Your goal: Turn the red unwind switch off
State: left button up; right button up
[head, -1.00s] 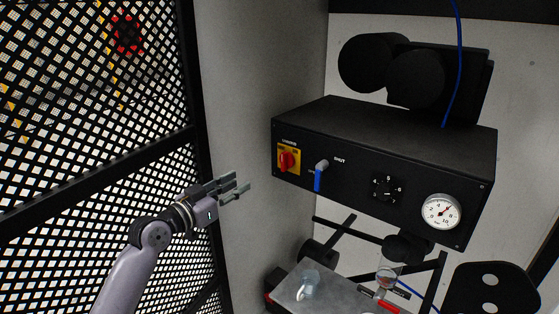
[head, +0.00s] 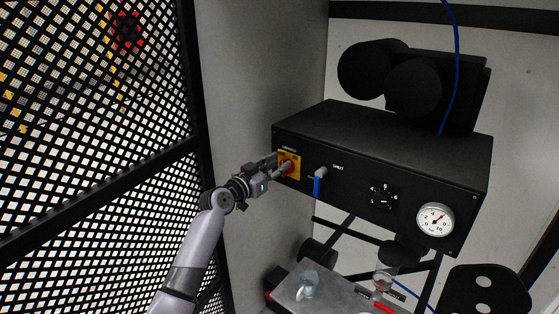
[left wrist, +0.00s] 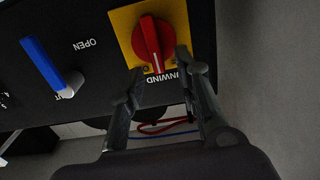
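The red unwind switch (head: 289,164) sits on a yellow plate at the left end of the black box's front face. In the left wrist view the red knob (left wrist: 152,38) shows upside down, its grip bar nearly upright in the picture and its end pointing towards the UNWIND label. My left gripper (head: 280,168) is at the switch. In the left wrist view its two fingers (left wrist: 159,68) are open, with their tips at either side of the knob's label end. I cannot tell whether they touch it. My right gripper is not in view.
A blue-handled valve (head: 318,182) is just right of the switch, and it also shows in the left wrist view (left wrist: 46,63). A black dial (head: 385,197) and a pressure gauge (head: 435,220) are further right. A mesh fence (head: 90,180) stands left; a grey table (head: 330,292) is below.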

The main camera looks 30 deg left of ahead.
pick_arm(q)
jog(key=shift+w+d, duration=0.1)
jog(key=shift+w, duration=0.45)
jog(key=shift+c, duration=0.4)
grip_shut()
